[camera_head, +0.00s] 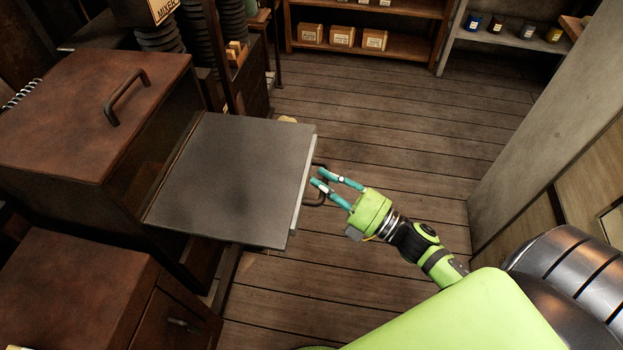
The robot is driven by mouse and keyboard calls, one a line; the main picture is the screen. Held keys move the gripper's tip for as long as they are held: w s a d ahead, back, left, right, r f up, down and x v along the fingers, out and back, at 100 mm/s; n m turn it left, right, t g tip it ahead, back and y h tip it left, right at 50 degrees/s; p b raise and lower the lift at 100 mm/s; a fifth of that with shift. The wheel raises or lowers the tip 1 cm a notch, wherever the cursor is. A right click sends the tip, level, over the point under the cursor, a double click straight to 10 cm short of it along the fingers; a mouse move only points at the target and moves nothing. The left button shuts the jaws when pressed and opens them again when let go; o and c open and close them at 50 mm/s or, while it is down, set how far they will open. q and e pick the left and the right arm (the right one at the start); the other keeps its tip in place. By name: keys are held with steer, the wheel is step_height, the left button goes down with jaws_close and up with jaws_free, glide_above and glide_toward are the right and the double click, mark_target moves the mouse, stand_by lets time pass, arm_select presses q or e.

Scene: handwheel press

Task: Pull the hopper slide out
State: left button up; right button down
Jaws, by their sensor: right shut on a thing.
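The hopper slide (235,180) is a flat dark grey plate with a pale front edge. It sticks out to the right from the brown hopper box (85,110), with a good part of the plate in the open. A dark loop handle (318,197) sits on its front edge. My right gripper (321,178), with teal fingers on a green body, is at this handle and shut on it. The fingers hide part of the handle. My left gripper is not in view.
A brown cabinet (80,290) with a small drawer pull stands below the hopper at the lower left. Shelves with small boxes (343,36) and jars (495,24) stand at the back. A pale wall panel (540,120) bounds the right. The plank floor (410,120) between is clear.

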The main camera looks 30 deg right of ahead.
steer(key=shift+d, duration=0.15)
steer(key=c, duration=1.1)
jaws_free()
steer(key=shift+s+d, duration=0.15)
steer(key=shift+s, duration=0.05)
steer(key=v, duration=1.2)
